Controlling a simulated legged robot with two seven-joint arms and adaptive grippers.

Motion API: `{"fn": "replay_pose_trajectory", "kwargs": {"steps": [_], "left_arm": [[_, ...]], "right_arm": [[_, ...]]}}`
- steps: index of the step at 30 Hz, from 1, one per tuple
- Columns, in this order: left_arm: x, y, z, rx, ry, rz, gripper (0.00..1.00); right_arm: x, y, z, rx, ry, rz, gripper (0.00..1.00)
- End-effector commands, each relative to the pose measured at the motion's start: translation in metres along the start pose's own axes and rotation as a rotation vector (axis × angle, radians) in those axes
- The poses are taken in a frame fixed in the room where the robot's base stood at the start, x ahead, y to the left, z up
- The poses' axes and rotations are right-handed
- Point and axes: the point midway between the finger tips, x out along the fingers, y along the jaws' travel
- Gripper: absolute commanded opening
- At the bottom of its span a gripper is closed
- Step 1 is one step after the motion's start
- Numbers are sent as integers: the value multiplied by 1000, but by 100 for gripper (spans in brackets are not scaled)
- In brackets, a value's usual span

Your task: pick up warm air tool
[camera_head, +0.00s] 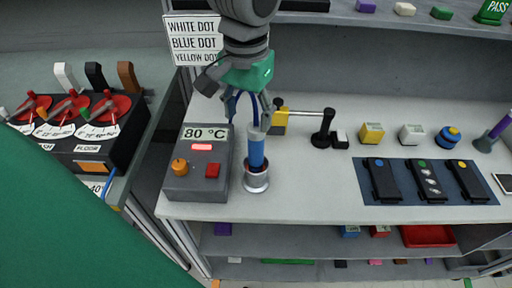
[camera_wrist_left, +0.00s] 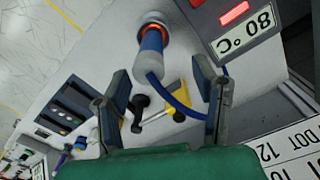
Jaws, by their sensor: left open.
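The warm air tool (camera_head: 256,152) has a blue body and a grey top end. It stands upright in a round metal holder (camera_head: 256,181) beside the grey control box. My left gripper (camera_head: 249,112) is above it, pointing down, with its fingers apart. In the left wrist view the tool (camera_wrist_left: 151,46) lies ahead of the spread fingers (camera_wrist_left: 160,88), with its grey end towards me. A blue cable (camera_wrist_left: 172,98) runs from that end between the fingers. An orange glow shows around the tool's far end. My right gripper is not in view.
The control box (camera_head: 198,165) reads 80 °C and stands just left of the tool. A dark mat (camera_head: 408,196) with several black devices is at right. The bench front between is clear.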

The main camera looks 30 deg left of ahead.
Motion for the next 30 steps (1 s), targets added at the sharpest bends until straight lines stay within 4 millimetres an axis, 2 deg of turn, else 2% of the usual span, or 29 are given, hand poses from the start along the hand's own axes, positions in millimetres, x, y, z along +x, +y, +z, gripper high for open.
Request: {"fn": "replay_pose_trajectory", "kwargs": {"steps": [1,4,11,21,30], "left_arm": [[13,1,0,2,-6,-3,54],[30,1,-2,2,-6,-2,54],[47,-2,-2,1,-2,3,54],[92,6,-6,0,-4,2,54],[95,8,-6,1,0,0,54]], "right_arm": [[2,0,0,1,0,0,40],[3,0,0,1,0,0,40],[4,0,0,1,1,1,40],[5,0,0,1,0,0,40],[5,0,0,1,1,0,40]]}}
